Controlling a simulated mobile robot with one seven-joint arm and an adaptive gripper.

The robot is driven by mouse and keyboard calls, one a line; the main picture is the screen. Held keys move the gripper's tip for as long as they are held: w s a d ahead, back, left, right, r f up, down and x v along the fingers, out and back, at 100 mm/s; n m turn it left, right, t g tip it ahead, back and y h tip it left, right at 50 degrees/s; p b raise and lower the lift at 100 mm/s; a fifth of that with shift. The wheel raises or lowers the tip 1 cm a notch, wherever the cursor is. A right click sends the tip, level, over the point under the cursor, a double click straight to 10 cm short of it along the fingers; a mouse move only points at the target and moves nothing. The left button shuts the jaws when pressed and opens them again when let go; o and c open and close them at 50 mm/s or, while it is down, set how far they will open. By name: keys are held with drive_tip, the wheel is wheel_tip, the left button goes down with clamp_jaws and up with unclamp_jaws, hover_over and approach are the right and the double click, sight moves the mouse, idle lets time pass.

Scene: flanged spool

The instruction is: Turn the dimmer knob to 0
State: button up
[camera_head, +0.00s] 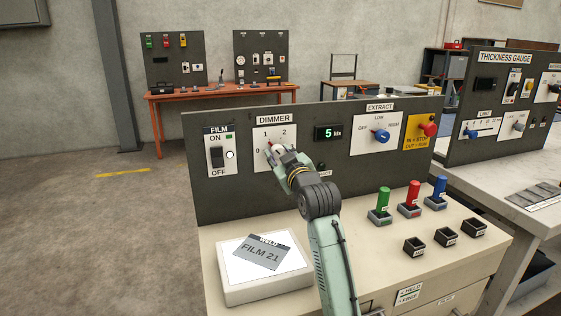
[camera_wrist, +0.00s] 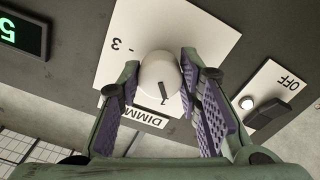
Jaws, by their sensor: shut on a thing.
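The dimmer knob (camera_wrist: 157,70) is white and round, with a short dark mark on its face, and sits on the white DIMMER plate (camera_head: 261,162). In the wrist view it lies between the two fingers of my gripper (camera_wrist: 160,62), which is shut on it. The mark points towards the DIMMER label, slightly to the picture's right. In the head view my gripper (camera_head: 277,152) covers most of the knob. The numbers 0, 1 and 2 show around it there, and a 3 shows in the wrist view. The exact setting cannot be read.
Left of the dimmer is the FILM switch (camera_head: 217,156). Right are a green display (camera_head: 328,132) reading 5, the blue EXTRACT knob (camera_head: 381,136) and a red button (camera_head: 429,129). Below stand a light box (camera_head: 240,290) with a film and several coloured handles.

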drive_tip(key=n+b, duration=0.6)
drive_tip(key=n, duration=0.4)
drive_tip(key=shift+b, duration=0.35)
idle(0.3)
drive_tip(key=o, duration=1.1)
drive_tip(key=shift+o, duration=0.2)
drive_tip(key=v, duration=1.2)
